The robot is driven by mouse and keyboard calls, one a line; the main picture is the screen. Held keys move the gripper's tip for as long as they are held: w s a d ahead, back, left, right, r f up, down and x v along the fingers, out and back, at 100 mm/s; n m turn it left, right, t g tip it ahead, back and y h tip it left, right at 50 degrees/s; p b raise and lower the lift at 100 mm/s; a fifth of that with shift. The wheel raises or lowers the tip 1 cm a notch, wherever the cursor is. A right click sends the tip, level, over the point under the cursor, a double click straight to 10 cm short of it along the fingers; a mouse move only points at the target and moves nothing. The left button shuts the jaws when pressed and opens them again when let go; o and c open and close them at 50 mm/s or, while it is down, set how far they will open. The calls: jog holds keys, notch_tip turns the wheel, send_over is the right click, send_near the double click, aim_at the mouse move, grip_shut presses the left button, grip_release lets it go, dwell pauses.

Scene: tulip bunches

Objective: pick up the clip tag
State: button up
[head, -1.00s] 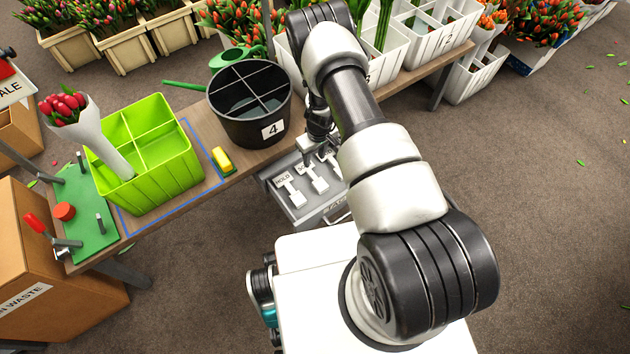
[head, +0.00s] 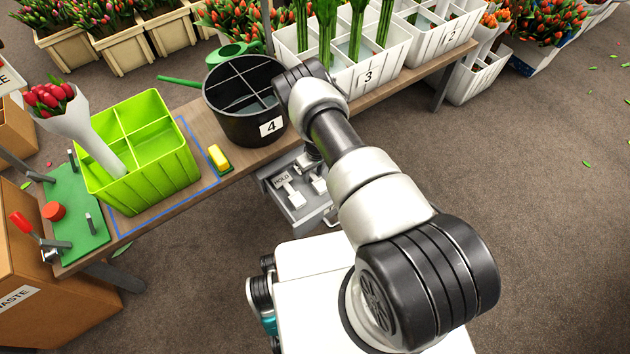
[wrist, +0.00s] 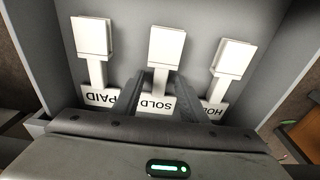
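Three white clip tags lie in a grey open drawer (head: 292,214) under the table edge. In the wrist view, the PAID tag (wrist: 92,38) is at left, the SOLD tag (wrist: 166,46) in the middle and the HOLD tag (wrist: 233,58) at right. Each has a block-like clip end, a narrow stem and a lettered plate. My gripper (wrist: 160,82) is open, its dark fingers on either side of the SOLD tag's stem. I cannot tell whether they touch it. In the head view the HOLD tag (head: 291,193) shows, while my arm hides part of the drawer and the gripper.
The drawer walls (wrist: 45,45) stand close around the tags. Above on the table are a black divided bucket (head: 235,120) marked 4, a yellow-green block (head: 219,158) and a lime-green crate (head: 150,190) with wrapped red tulips (head: 50,100). White crates (head: 390,65) stand behind my arm.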

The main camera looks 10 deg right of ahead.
jog(key=shift+c, duration=0.4)
jog(key=shift+r, duration=0.1)
grip_shut()
